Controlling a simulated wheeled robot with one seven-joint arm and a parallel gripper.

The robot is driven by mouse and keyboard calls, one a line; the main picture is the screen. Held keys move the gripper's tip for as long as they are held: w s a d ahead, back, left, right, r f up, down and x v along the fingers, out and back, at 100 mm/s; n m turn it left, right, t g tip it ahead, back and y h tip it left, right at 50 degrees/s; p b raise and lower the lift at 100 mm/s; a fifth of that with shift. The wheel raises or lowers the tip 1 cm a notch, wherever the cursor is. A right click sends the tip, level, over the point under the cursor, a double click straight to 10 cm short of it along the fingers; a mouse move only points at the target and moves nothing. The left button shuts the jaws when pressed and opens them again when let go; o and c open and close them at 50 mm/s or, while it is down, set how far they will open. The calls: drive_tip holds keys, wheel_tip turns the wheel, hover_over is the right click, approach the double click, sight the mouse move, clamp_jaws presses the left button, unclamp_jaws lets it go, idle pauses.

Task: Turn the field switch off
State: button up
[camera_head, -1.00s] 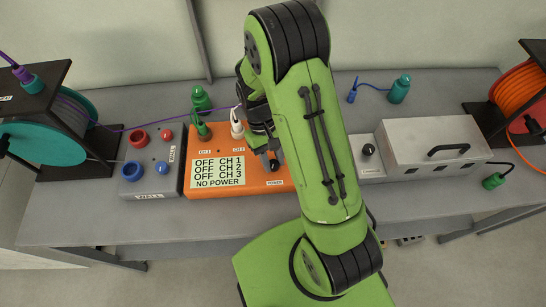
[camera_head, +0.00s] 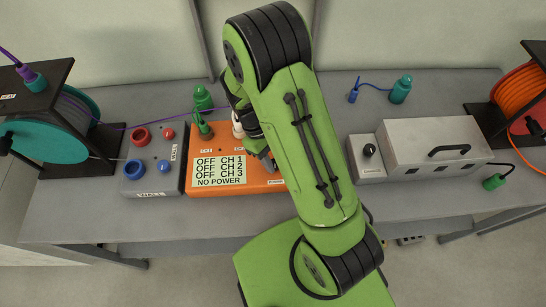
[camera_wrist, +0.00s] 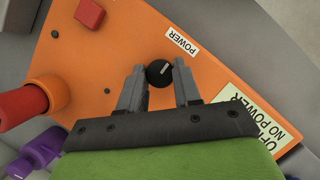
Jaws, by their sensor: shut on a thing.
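The orange box (camera_head: 232,186) stands mid-table with a display (camera_head: 219,170) reading OFF CH 1, OFF CH 2, OFF CH 3, NO POWER. In the wrist view, a black round knob (camera_wrist: 157,75) with a light pointer line sits by a POWER label (camera_wrist: 182,41) on the orange box. My gripper (camera_wrist: 160,66) has its two grey fingers on either side of this knob and is shut on it. In the head view my arm covers the knob and the box's right part. I read no label saying field on any switch.
A grey box with red and blue sockets (camera_head: 149,171) stands left of the orange box. A grey unit with a black knob (camera_head: 369,151) and a handled metal cover (camera_head: 432,145) stand right. Cable reels (camera_head: 49,139) flank the table.

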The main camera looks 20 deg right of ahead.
drive_tip(key=o, duration=1.1)
drive_tip(key=shift+c, duration=0.2)
drive_tip(key=p+v, duration=0.3)
drive_tip(key=v, duration=1.2)
drive_tip(key=shift+w+r, duration=0.15)
drive_tip(key=shift+r, duration=0.25)
drive_tip(key=s+d+r+m+t+y, duration=0.25)
drive_tip(key=s+r+t, duration=0.25)
drive_tip(key=s+r, duration=0.4)
drive_tip(key=s+r+m+t, duration=0.3)
drive_tip(key=s+t, duration=0.1)
drive_tip(key=s, duration=0.4)
drive_tip(key=shift+s+d+r+t, duration=0.25)
drive_tip(key=shift+s+r+t, duration=0.05)
drive_tip(key=shift+s, duration=0.1)
